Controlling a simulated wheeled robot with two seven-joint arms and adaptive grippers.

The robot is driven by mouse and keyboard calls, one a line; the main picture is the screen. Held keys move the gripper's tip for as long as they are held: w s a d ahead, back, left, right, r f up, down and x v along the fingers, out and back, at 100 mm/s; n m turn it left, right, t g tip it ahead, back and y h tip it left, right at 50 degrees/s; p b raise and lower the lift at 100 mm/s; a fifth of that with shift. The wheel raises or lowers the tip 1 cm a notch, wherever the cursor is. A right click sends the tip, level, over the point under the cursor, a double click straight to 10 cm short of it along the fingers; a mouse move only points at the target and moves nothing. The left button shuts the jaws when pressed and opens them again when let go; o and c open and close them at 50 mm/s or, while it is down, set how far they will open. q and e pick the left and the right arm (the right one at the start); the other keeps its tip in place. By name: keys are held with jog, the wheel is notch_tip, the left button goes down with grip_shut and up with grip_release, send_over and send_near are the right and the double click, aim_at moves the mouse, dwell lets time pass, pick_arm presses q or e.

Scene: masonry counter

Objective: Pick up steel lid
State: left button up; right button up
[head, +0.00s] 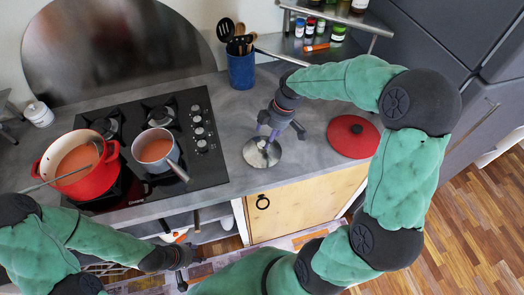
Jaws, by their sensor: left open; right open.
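The steel lid (262,153) lies on the grey counter, to the right of the cooktop. It is round and shiny with a knob on top. My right gripper (270,138) is open just above the lid, with its fingers around or close to the knob. I cannot tell if they touch it. The fingers hide part of the lid's far side. My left gripper (182,280) is open and empty in front of the counter, low in the picture, far from the lid.
A black cooktop (207,172) holds a red pot (98,180) with a ladle and a small steel saucepan (152,147), both with orange-red contents. A red lid (352,136) lies to the right. A blue utensil holder (241,70) and a spice shelf (345,20) stand behind.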

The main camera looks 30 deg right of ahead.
aim_at(263, 144)
jog(key=shift+w+b+x, duration=0.2)
jog(key=shift+b+x, duration=0.5)
jog(key=shift+x, duration=2.5)
jog(key=c, duration=1.3)
